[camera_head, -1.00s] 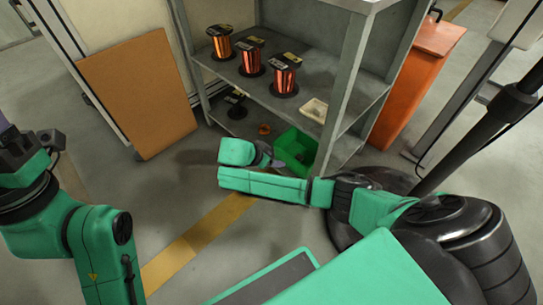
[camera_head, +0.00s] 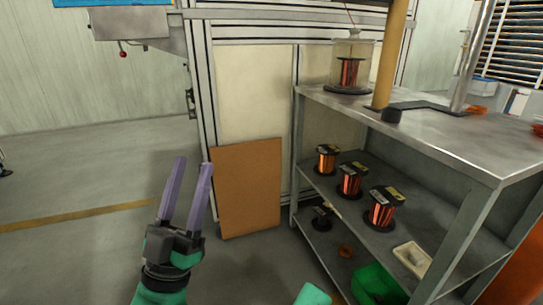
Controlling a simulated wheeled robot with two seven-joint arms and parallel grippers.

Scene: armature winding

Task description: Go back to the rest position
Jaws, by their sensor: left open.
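My left gripper (camera_head: 187,190) shows at the lower left with its two purple fingers pointing up. The fingers are apart and nothing is between them. It is in front of the floor, left of a brown board (camera_head: 247,188) that leans against the machine. My right gripper is not in view; only a small green part, likely of my right arm, shows at the bottom edge.
A grey metal shelf (camera_head: 430,175) stands at the right, with several copper wire spools (camera_head: 350,180), a white tray (camera_head: 411,260) and a green bin (camera_head: 378,285). Another spool (camera_head: 348,75) is on its top. The floor (camera_head: 80,180) at the left is clear.

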